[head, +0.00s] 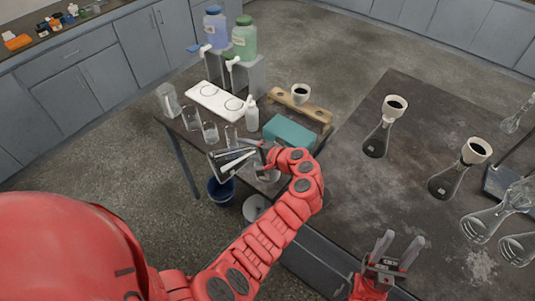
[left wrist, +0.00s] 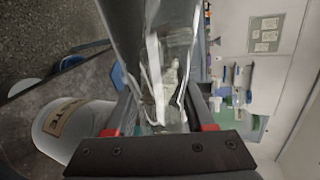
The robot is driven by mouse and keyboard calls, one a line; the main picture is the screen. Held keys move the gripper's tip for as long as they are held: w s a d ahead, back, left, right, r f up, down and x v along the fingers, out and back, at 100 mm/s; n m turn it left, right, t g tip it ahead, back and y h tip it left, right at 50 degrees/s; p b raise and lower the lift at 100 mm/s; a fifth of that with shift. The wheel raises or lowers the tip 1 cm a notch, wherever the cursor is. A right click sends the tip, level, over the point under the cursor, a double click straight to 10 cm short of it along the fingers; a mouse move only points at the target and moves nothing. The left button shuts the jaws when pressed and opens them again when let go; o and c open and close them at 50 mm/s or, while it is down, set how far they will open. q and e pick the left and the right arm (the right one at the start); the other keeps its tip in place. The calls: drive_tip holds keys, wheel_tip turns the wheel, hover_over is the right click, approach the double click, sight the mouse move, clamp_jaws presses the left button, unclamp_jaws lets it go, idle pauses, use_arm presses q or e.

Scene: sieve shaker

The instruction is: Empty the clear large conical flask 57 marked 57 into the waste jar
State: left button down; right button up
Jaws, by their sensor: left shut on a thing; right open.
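A clear glass flask (head: 228,164) is held tilted, nearly on its side, by my left gripper (head: 262,152) beside the front edge of the left table. The flask (left wrist: 165,65) fills the space between the fingers of the left gripper (left wrist: 162,122) in the left wrist view. Its number and contents cannot be made out. A whitish jar with a tan label ending in "TE" (left wrist: 62,120) stands beside the gripper in that view. In the head view a pale vessel (head: 266,174) under my left wrist is mostly hidden. My right gripper (head: 392,254) is open and empty over the dark table.
Several glass beakers (head: 210,132), a white tray (head: 215,101), a white bottle (head: 252,114), a teal box (head: 289,132) and a wooden rack (head: 302,110) crowd the left table. Flasks with funnels (head: 378,138) stand on the dark table (head: 400,195). A blue bucket (head: 221,190) is on the floor.

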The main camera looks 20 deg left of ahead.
use_arm(q)
drive_tip(key=shift+r+m+y, duration=0.2)
drive_tip(key=shift+m+y, duration=0.2)
idle(1.0)
